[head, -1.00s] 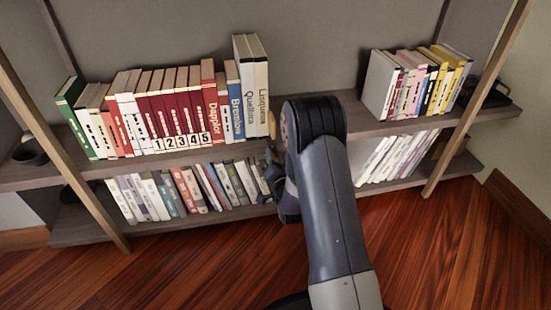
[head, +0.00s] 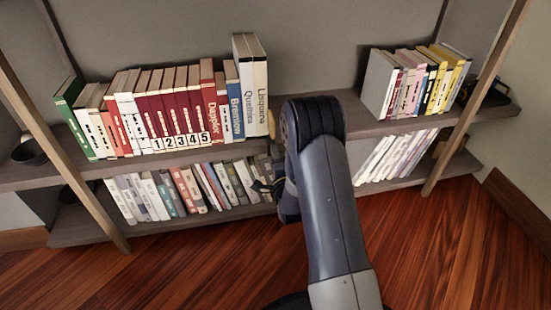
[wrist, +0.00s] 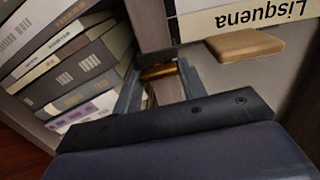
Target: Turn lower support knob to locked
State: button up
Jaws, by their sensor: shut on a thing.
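The lower support knob (wrist: 158,71) is a small brass-coloured piece at the shelf's front edge in the wrist view. My gripper (wrist: 160,84) has one finger on each side of it and is shut on it. Its markings and the locked position cannot be read, and part of it is hidden between the fingers. In the head view my gripper (head: 262,186) is at the lower shelf, at the right end of the left row of books. My own arm hides much of that spot, and I cannot make out the knob there.
A flat wooden piece (wrist: 245,45) sticks out close to my gripper, beside the white Lisquena book (wrist: 270,14). Lower-shelf books (wrist: 75,72) stand close on the left. The upper shelf (head: 345,118) lies above my gripper. The wooden floor (head: 420,240) in front is clear.

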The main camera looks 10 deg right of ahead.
jog(key=shift+m, duration=0.4)
jog(key=o, duration=1)
jog(key=shift+s, duration=0.1)
jog(key=s+p, duration=0.2)
jog(key=s, duration=0.8)
jog(key=shift+s, duration=0.35)
jog(key=shift+w, duration=0.1)
jog(key=w+b, duration=0.2)
jog(key=w, duration=0.8)
jog(key=shift+w, duration=0.35)
